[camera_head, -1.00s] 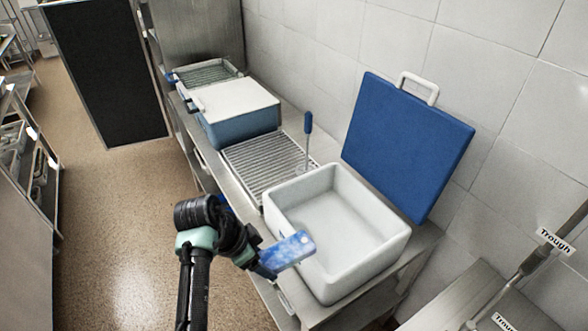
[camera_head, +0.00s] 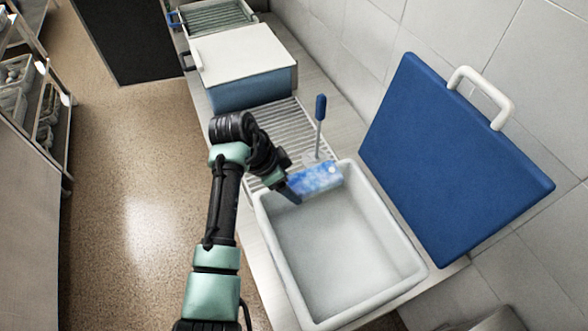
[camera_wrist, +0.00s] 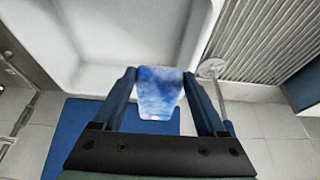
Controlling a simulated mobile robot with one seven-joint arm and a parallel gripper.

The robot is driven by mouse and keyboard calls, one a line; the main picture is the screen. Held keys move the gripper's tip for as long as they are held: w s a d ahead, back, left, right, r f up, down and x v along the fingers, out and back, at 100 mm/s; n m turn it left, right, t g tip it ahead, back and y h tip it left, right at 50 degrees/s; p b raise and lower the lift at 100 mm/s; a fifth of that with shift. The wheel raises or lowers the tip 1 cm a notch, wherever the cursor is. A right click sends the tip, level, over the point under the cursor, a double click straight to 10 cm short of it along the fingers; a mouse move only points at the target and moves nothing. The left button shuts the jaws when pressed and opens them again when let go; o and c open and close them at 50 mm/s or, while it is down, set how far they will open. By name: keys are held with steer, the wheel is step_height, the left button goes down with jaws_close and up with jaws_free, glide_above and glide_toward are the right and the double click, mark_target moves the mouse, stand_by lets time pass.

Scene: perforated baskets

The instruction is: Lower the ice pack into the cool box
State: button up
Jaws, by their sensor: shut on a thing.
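The ice pack (camera_head: 316,179) is a mottled blue-and-white block. My gripper (camera_head: 292,188) is shut on one end of it, and the fingers sit on either side of the pack (camera_wrist: 158,92) in the wrist view. The cool box (camera_head: 410,268) appears to be the open white tub on the counter, empty as far as I can see. In the head view the pack overlaps the tub's far end, near its far rim. How high it is above the rim is hard to tell. My gripper hides part of the far left corner.
A blue lid (camera_head: 445,160) with a white handle leans on the wall right of the tub. Beyond the tub are a ribbed drainer (camera_head: 285,122), an upright blue-handled tool (camera_head: 320,108) and a closed blue box with a white lid (camera_head: 240,55).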

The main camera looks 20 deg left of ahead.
step_height(320, 180, down, 15)
steer(key=b, duration=1.2)
steer(key=shift+f, duration=0.2)
steer(key=o, duration=1.5)
steer(key=shift+s, duration=0.1)
steer(key=shift+r, duration=0.1)
step_height(320, 180, up, 15)
steer(key=p, duration=1.2)
steer(key=shift+p, duration=0.4)
